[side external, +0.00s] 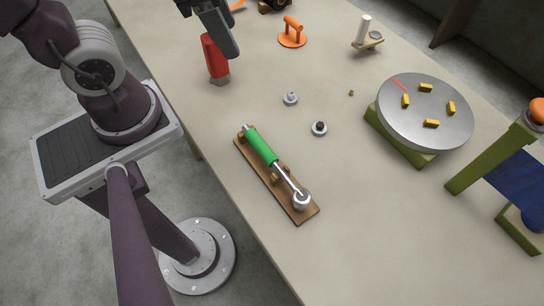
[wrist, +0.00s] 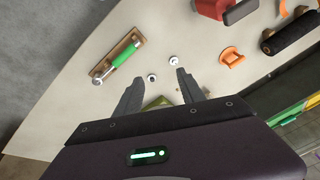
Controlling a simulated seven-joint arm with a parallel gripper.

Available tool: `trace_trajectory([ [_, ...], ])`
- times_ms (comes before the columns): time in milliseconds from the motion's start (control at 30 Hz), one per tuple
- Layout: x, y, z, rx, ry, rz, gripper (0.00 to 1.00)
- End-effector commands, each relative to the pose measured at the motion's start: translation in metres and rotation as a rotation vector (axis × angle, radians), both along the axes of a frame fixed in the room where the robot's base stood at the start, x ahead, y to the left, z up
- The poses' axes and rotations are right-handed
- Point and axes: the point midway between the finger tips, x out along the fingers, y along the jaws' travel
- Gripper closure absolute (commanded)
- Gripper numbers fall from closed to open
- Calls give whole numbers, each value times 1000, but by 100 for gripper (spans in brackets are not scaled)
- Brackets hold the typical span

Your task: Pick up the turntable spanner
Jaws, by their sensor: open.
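The turntable spanner, with a green handle (side external: 261,146) and a bright metal shaft ending in a round head, lies on a wooden board (side external: 309,212) near the table's near edge. In the wrist view the spanner (wrist: 126,60) lies at upper left, beyond the left finger. My gripper (wrist: 161,75) is open with nothing between its fingers, above the table. In the side view only part of it shows at the top, and its fingertips are not clear. The turntable, a grey disc (side external: 428,105) with several yellow blocks on a green base, stands at the right.
Two small round metal parts (side external: 290,98) (side external: 319,128) lie between spanner and turntable. A red object with a grey foot (side external: 214,62) stands under my arm. An orange handled piece (side external: 292,36) sits behind. A green frame with blue cloth (side external: 515,190) stands at right. The front middle is clear.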

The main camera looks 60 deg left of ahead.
Motion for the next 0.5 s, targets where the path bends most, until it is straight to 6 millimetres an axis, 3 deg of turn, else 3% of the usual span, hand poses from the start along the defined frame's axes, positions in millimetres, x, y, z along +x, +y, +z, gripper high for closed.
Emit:
trace_trajectory([
  [100, 24, -32, -50, 85, 191, -397, 53],
  [300, 25, -84, -129, 74, 396, -945, 53],
  [500, 15, -103, -161, 36, 454, -1130, 53],
])
